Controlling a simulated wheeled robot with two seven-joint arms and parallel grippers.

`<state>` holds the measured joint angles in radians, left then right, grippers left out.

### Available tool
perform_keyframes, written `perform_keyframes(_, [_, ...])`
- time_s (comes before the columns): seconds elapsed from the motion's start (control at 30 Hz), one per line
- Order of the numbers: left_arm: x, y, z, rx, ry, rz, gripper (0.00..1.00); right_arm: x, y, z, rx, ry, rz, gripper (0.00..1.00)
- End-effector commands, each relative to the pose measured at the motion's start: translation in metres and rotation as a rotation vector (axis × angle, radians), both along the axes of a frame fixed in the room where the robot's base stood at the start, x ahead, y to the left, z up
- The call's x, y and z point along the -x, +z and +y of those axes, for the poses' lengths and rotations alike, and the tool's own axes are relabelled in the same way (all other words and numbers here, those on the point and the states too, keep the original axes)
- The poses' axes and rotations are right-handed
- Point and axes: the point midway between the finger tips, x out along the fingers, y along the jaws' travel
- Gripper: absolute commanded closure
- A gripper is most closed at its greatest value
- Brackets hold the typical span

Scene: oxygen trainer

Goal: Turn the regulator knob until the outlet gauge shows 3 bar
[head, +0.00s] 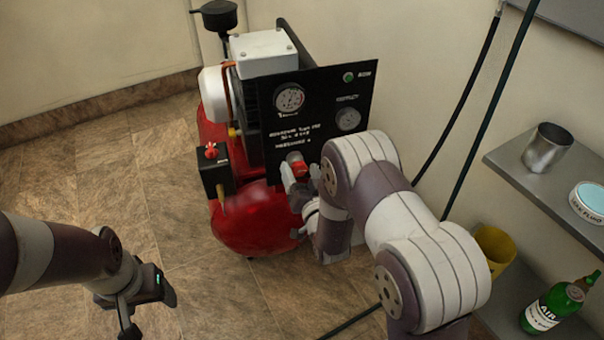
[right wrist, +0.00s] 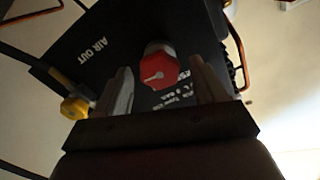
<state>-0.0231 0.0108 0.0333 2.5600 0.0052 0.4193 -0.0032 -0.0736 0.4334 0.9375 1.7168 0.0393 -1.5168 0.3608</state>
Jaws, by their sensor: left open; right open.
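The regulator knob (right wrist: 158,72) is red with a white pointer line and sits on the black panel (right wrist: 95,50). It also shows in the head view (head: 299,169), partly hidden by my right gripper (head: 300,185). That gripper is open, with one finger on either side of the knob in the right wrist view; I cannot tell whether they touch it. A larger gauge (head: 289,98) and a smaller gauge (head: 348,119) sit higher on the panel. Their readings, and which is the outlet gauge, are too small to tell. My left gripper (head: 148,306) is open and empty above the floor.
The panel stands on a red compressor tank (head: 255,222). A black box with a red switch (head: 211,152) is at its left. Right, shelves hold a metal cup (head: 546,148), a round tin (head: 588,202), a yellow cup (head: 494,250) and a green bottle (head: 550,305). Black hoses hang along the wall.

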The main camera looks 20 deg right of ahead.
Motion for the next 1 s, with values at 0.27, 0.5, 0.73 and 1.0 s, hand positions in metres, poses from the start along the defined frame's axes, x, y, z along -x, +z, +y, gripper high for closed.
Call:
perform_keyframes(0.27, [0.0, 0.018, 0.0, 0.0, 0.0, 0.0, 0.29, 0.049, 0.004, -0.002, 0.001, 0.0, 0.005, 0.29])
perform_keyframes(0.5, [0.0, 0.03, 0.0, 0.0, 0.0, 0.0, 0.29, 0.108, 0.002, -0.003, -0.001, 0.0, 0.004, 0.29])
perform_keyframes(0.73, [0.0, 0.031, 0.0, 0.0, 0.0, 0.0, 0.29, 0.127, 0.0, -0.004, 0.0, 0.0, 0.0, 0.29])
perform_keyframes(1.0, [0.0, 0.031, 0.0, 0.0, 0.0, 0.0, 0.29, 0.127, 0.0, -0.004, 0.0, 0.0, 0.0, 0.29])
